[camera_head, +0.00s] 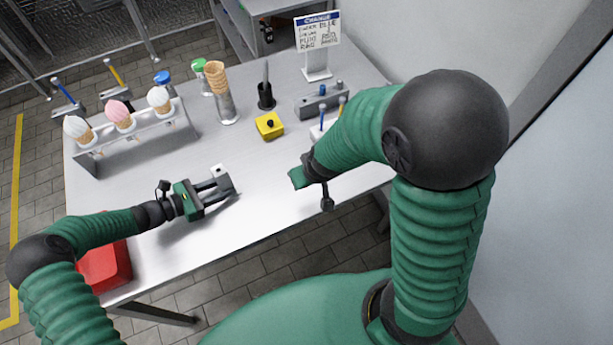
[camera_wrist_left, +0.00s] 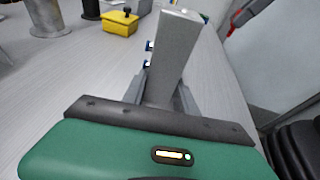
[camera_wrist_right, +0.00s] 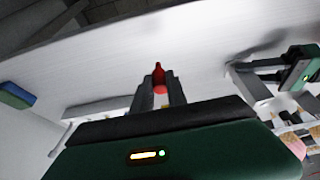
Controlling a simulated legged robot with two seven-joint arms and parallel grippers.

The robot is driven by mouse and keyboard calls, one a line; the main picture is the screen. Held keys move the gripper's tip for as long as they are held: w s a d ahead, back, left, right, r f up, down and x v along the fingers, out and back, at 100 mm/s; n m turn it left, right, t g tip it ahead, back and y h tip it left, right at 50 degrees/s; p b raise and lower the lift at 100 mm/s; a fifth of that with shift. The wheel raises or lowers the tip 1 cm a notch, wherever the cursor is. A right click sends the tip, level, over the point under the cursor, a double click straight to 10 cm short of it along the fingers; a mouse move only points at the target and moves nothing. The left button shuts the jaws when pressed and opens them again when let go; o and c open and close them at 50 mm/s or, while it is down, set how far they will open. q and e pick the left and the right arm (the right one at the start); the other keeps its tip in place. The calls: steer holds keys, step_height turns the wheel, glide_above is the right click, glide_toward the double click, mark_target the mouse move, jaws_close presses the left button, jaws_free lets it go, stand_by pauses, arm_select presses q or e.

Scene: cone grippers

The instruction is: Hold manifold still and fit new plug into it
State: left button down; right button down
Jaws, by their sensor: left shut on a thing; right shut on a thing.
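My left gripper (camera_head: 213,188) is shut on the manifold (camera_head: 219,172), a grey block held at the table's front middle. In the left wrist view the manifold (camera_wrist_left: 178,50) stands up between the fingers, with small blue fittings along its left side. My right gripper (camera_wrist_right: 158,95) is shut on a red plug (camera_wrist_right: 158,76) that sticks out past its fingertips. In the head view only its green body (camera_head: 298,177) shows; its fingers and the plug cannot be made out. The plug also shows at the left wrist view's upper right (camera_wrist_left: 233,30), apart from the manifold.
A rack of ice-cream cones (camera_head: 135,135) stands at the left. A yellow box (camera_head: 269,125), a black holder (camera_head: 266,101) and another grey block (camera_head: 322,101) stand at the back. A red bin (camera_head: 104,266) is at the front left. The table between the grippers is clear.

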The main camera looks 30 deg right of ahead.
arm_select(q)
steer(key=shift+s, duration=0.1)
arm_select(e)
steer(key=shift+s, duration=0.1)
arm_select(q)
steer(key=shift+n+t, duration=0.8)
steer(key=shift+t, duration=0.1)
stand_by(0.8)
steer(key=c, duration=1)
jaws_free()
steer(key=shift+o, duration=0.2)
